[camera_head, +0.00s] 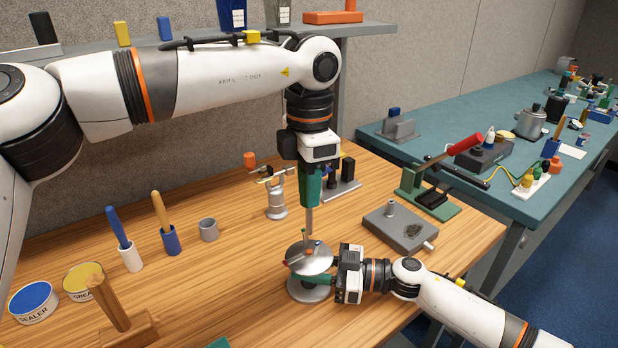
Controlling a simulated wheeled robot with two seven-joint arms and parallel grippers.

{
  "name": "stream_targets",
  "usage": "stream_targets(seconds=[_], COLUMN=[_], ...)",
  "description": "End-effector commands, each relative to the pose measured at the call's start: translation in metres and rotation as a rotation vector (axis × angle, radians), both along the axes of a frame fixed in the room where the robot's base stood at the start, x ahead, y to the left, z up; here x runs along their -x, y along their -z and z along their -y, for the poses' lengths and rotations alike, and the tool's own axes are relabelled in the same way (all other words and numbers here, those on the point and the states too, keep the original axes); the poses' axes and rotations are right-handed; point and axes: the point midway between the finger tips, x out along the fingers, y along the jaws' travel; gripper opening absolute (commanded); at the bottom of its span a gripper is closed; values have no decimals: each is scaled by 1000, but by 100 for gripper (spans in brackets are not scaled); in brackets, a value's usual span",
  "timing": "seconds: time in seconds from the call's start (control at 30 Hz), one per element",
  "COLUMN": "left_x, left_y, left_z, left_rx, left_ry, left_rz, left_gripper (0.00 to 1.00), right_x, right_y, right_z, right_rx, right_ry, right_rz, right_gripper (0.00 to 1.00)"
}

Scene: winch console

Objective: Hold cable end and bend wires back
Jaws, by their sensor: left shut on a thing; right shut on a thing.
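A grey round stand (308,291) near the table's front middle has a wide base and a grey disc (312,262) above it. Small red, orange and blue wire-like pieces (289,263) show around the disc; they are too small to tell apart. My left gripper (308,200) points straight down above the disc, its green fingers shut on a thin grey rod that reaches down to the coloured pieces. My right gripper (318,279) comes in from the right, its green fingers shut just under the disc. What it holds, perhaps the cable end, is mostly hidden.
Behind stand a small grey post with an orange knob (276,195) and a grey block (400,228). A green lever press (430,195) is to the right. Tins (33,302), a wooden post (110,302) and handled tools (165,223) stand left.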

Motion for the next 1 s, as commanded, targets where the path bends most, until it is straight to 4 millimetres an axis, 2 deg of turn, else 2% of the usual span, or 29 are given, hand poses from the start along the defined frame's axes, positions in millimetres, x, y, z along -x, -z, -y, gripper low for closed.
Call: stream_targets(seconds=[0.6,1.0], left_x=[0,1], left_y=[30,31], left_z=[1,1], left_rx=[1,1], left_ry=[0,0], left_rz=[-1,0], left_gripper=[0,0], right_x=[0,0], right_y=[0,0], right_z=[0,0], right_rx=[0,0], right_ry=[1,1], right_rz=[0,0], right_gripper=[0,0])
